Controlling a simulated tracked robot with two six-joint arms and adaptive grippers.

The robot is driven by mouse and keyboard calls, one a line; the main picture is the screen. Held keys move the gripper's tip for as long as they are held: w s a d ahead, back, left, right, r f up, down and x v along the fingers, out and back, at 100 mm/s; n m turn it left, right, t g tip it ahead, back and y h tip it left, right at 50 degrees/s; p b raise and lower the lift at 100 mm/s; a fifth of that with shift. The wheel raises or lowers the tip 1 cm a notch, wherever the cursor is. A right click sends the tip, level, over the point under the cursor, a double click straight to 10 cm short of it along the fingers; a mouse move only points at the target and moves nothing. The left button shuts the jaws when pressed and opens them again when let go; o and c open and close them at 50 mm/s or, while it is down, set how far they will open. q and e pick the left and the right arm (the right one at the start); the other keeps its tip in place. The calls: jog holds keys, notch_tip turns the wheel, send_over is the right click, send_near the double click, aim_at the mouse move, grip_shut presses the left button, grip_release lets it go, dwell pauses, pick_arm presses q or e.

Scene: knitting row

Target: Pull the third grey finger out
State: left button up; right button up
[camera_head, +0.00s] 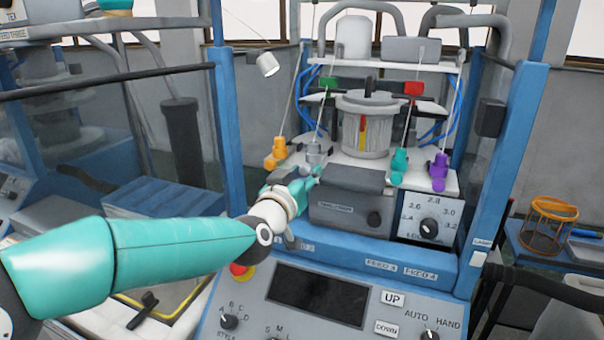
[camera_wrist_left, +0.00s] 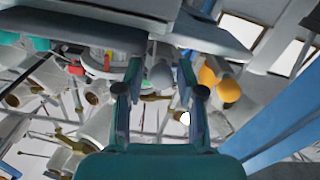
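The grey finger (camera_head: 314,152) sits at the front of the knitting head, between the orange finger (camera_head: 276,152) and the teal finger (camera_head: 399,166). A purple finger (camera_head: 438,171) is at the far right. My left gripper (camera_head: 309,180) is just below and in front of the grey finger. In the left wrist view, the open left gripper (camera_wrist_left: 160,85) has the grey finger (camera_wrist_left: 161,76) in the gap between its two fingertips. I cannot tell whether either fingertip touches it. The orange finger (camera_wrist_left: 209,74) is to the right there. My right gripper is not in view.
A dark grey box (camera_head: 350,198) stands right of my left gripper. A control panel (camera_head: 318,296) with knobs lies below. Blue posts (camera_head: 509,150) frame the machine. A white dial plate (camera_head: 429,222) is at the right. Thin yarns rise from the fingers.

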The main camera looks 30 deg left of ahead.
pick_arm(q)
jog(key=shift+o, duration=0.5)
jog(key=shift+s+a+r, duration=0.1)
jog(key=shift+s, duration=0.05)
jog(key=v, duration=1.2)
